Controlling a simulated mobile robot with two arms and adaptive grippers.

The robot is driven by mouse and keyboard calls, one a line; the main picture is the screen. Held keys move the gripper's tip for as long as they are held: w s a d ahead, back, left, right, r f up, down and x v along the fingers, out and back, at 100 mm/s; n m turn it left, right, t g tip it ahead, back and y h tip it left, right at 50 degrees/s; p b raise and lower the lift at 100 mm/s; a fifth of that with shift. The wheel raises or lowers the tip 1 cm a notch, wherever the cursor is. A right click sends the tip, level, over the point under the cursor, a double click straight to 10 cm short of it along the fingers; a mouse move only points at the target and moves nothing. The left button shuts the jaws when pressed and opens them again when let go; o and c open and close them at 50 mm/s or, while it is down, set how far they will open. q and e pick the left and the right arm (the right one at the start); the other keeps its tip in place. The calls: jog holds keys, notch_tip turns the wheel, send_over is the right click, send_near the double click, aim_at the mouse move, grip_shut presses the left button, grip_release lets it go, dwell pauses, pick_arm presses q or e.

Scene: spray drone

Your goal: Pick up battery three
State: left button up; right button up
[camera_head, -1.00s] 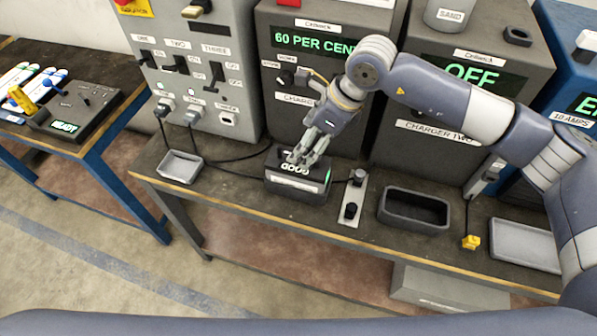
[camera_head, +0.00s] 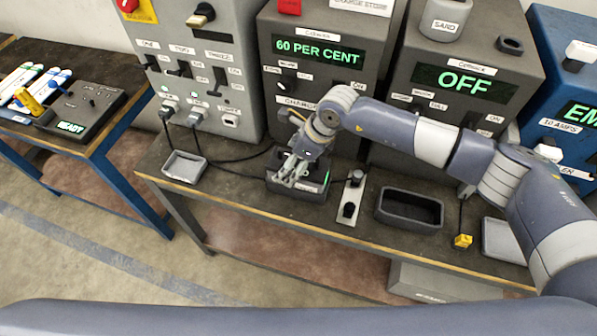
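My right gripper (camera_head: 288,178) reaches in from the right, pointing down over a small dark box (camera_head: 312,193) on the bench. Its grey fingers cover most of the box's top, including where lettering showed. A green light shows at the box's right end. Whether the fingers are apart, or closed on something in the box, I cannot tell. No label reading battery three is legible, so I cannot say which thing it is. My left gripper is not in view; only a link of mine crosses the bottom edge.
An empty grey tray (camera_head: 184,166) is left of the box. A switch plate (camera_head: 349,202), an open dark bin (camera_head: 409,210) and a yellow plug (camera_head: 463,241) are to its right. Chargers (camera_head: 320,75) and a switch panel (camera_head: 200,60) stand behind. Cables lie across the bench (camera_head: 235,190).

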grip_shut()
jog(key=shift+w+a+r, duration=0.1)
jog(key=shift+w+r, duration=0.1)
jog(key=shift+r, duration=0.05)
jog(key=shift+r, duration=0.1)
